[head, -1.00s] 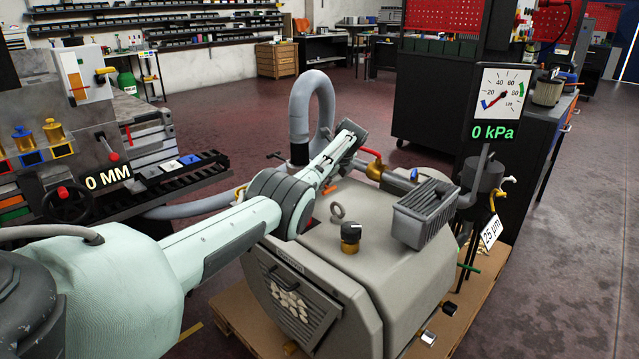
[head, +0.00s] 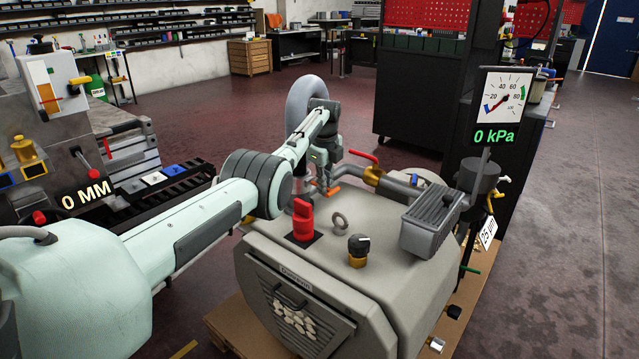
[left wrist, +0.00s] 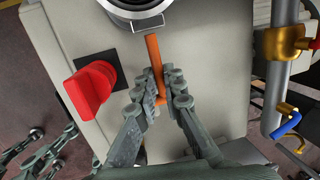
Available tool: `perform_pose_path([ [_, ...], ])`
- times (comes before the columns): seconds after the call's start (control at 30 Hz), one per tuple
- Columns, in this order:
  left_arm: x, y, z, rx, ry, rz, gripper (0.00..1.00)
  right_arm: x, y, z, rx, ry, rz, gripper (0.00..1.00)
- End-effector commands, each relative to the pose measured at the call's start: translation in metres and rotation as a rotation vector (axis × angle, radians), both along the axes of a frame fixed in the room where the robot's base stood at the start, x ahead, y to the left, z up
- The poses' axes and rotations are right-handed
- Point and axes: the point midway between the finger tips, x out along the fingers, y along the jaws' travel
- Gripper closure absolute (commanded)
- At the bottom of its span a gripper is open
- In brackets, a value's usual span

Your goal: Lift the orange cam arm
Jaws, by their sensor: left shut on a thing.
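The orange cam arm (left wrist: 154,52) is a thin orange bar on top of the grey pump housing. In the left wrist view it stretches from below a round metal collar down between my fingers. It also shows in the head view as a short orange piece (head: 333,190). My left gripper (left wrist: 161,84) is shut on the cam arm, with a grey finger on each side. In the head view the left gripper (head: 323,180) reaches down over the back of the housing and partly hides the arm. Grey jointed fingers, seemingly my right gripper (left wrist: 52,138), show low at the left in the left wrist view.
A red knob (head: 303,219) stands close to my left gripper. A lifting ring (head: 340,221), a black-topped knob (head: 358,250) and a finned grey box (head: 432,222) are on the housing (head: 300,262). A pipe with a red lever (head: 363,156) lies behind. The gauge reads 0 kPa.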

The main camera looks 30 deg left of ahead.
Motion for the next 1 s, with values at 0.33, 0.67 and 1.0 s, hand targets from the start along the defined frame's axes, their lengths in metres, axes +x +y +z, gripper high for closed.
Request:
perform_pose_path([
  [0.33, -0.0008, -0.0031, -0.0007, -0.013, 0.004, 0.001, 1.00, -0.0019, -0.0007, -0.0033, -0.002, 0.002, 0.003, 1.00],
  [0.67, -0.0006, -0.0030, -0.0005, -0.012, 0.003, 0.001, 0.72, -0.0019, -0.0007, -0.0032, -0.002, 0.002, 0.002, 1.00],
  [1.0, -0.0002, -0.0028, 0.0013, -0.011, 0.001, 0.001, 0.70, -0.0026, -0.0013, -0.0026, -0.002, 0.004, 0.003, 1.00],
])
